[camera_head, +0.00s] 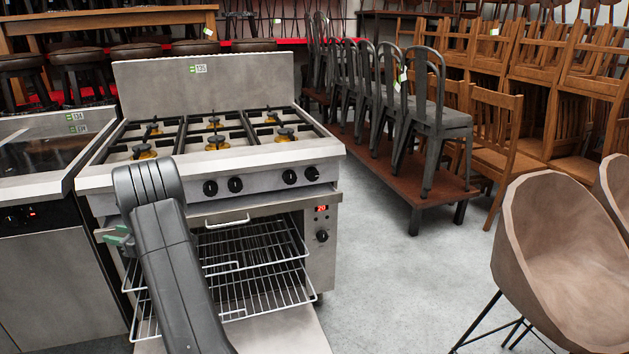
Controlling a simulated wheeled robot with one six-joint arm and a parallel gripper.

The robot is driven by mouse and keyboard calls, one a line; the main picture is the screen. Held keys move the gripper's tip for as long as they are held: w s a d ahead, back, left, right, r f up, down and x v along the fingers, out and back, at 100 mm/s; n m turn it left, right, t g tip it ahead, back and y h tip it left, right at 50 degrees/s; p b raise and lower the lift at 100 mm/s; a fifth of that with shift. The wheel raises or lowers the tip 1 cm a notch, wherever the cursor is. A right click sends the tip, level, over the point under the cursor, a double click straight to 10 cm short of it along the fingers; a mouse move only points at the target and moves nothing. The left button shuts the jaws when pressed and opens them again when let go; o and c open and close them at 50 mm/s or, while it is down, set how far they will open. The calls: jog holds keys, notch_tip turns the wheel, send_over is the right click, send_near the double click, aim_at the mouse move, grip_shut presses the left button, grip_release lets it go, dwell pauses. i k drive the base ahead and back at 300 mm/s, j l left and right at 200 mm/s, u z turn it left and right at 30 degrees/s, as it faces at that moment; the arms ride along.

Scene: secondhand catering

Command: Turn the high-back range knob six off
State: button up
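The high-back range (250,85) stands left of centre, a steel cooker with a tall back panel and several burners. Its front panel shows black knobs in two pairs. The left pair is a knob (210,188) and its neighbour (235,185); the right pair is a knob (289,177) and the rightmost knob (311,174). My dark arm covers the panel's left part and may hide more knobs. No knob number is readable. My gripper (118,238) seems to show only as green tips left of my arm, below the panel, apart from the visible knobs. Its opening is hidden.
The oven is open, with wire racks (250,262) sticking out and the door (290,335) lowered. A control knob (322,236) sits beside a red display. Another cooker (35,185) adjoins on the left. Floor (400,290) is clear to the right, before a brown chair (560,250).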

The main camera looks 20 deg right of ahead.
aim_at(312, 174)
jog(key=i+j+z, duration=0.1)
jog(key=z, duration=1.65)
jog(key=j+z, duration=0.15)
jog(key=j, duration=0.3)
jog(key=k+j+z, duration=0.1)
jog(key=j, duration=0.3)
